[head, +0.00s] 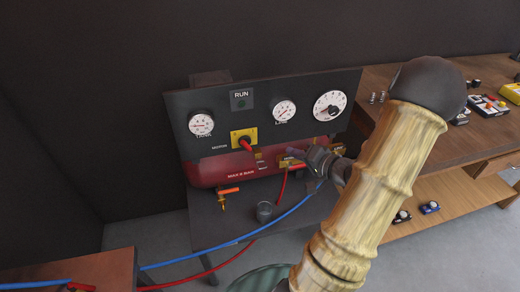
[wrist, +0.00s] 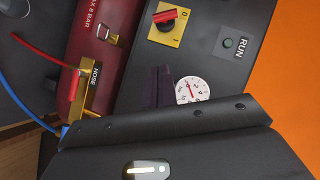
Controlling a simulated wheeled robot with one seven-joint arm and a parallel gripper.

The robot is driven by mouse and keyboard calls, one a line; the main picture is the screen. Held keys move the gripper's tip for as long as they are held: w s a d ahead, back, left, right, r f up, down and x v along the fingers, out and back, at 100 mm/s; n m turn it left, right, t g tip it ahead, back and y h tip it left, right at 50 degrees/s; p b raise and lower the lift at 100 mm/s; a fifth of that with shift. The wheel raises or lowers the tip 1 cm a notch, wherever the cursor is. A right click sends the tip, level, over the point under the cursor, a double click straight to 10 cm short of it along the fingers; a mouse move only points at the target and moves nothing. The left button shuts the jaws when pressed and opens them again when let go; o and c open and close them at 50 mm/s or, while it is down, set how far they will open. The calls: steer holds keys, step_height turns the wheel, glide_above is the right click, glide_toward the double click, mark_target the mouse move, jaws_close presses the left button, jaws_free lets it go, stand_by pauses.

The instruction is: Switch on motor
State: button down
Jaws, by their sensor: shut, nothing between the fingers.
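The motor switch (head: 245,142) is a red handle on a yellow plate, low in the middle of the dark panel. It also shows at the top of the wrist view (wrist: 165,17), with 0 and another mark on its plate. The RUN lamp (head: 241,104) above it is dark green and looks unlit; the wrist view shows it too (wrist: 228,43). My gripper (head: 291,152) is right of the switch, in front of the panel's lower edge. Its dark fingers (wrist: 157,87) are together and empty, apart from the switch.
A red tank (head: 220,170) sits below the panel, with an orange-handled valve (head: 228,190) and a hose fitting (wrist: 83,88). Blue (head: 250,236) and red hoses cross in front. A small cup (head: 264,211) stands below. A wooden bench (head: 400,90) stands at right.

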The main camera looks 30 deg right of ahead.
glide_toward(250, 145)
steer(key=w+d, duration=0.2)
steer(key=w+a, duration=0.1)
steer(key=w+a+f, duration=0.1)
steer(key=a, duration=0.1)
steer(key=shift+w+a+f, duration=0.1)
steer(key=shift+w+f, duration=0.05)
steer(key=shift+w, duration=0.1)
steer(key=shift+w, duration=0.1)
stand_by(0.7)
steer(key=shift+f, duration=0.1)
